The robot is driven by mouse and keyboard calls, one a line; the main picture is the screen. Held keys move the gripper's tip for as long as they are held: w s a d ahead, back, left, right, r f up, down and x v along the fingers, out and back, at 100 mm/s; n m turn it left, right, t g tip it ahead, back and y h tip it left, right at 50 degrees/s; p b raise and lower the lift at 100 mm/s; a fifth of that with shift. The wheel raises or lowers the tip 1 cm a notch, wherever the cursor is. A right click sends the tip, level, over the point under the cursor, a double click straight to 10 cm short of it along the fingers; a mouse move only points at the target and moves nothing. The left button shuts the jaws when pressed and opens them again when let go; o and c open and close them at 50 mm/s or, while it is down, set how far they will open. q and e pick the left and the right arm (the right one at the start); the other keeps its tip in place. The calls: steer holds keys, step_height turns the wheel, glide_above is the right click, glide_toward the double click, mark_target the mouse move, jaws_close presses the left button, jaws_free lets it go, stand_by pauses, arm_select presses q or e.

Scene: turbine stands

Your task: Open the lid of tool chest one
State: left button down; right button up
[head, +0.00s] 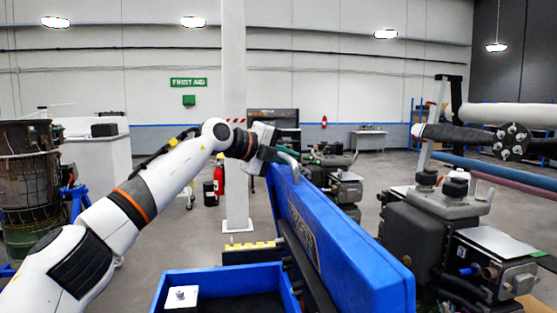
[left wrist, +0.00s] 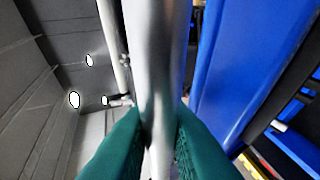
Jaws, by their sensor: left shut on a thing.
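Tool chest one is a blue chest (head: 222,270) at the bottom centre of the head view. Its blue lid (head: 345,250) stands raised, hinged up on the chest's right side, with lettering on its inner face. A silver bar handle (head: 289,160) sits at the lid's far upper end. My left gripper (head: 272,157) is at that end of the lid. In the left wrist view, its green fingers (left wrist: 158,125) are closed around the silver bar (left wrist: 165,50), with the blue lid (left wrist: 225,70) to the right. My right gripper is in neither view.
The open chest holds a white block (head: 181,297) and a yellow strip (head: 250,246) shows at its far edge. Dark machinery (head: 425,230) stands close right of the lid. A white column (head: 235,120) rises behind. Grey floor is clear left of the chest.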

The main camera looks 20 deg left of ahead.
arm_select(q)
steer(key=shift+d+f+g, duration=0.15)
steer(key=shift+d+f, duration=0.05)
steer(key=shift+f, duration=0.3)
steer(key=shift+d+f+g, duration=0.15)
steer(key=shift+f, duration=0.35)
steer(key=c, duration=1.4)
jaws_free()
steer(key=shift+d, duration=0.1)
steer(key=r+b+v, duration=0.1)
steer(key=b+v, duration=0.6)
steer(key=v, duration=0.5)
steer(key=shift+s+r, duration=0.15)
steer(key=shift+r, duration=0.05)
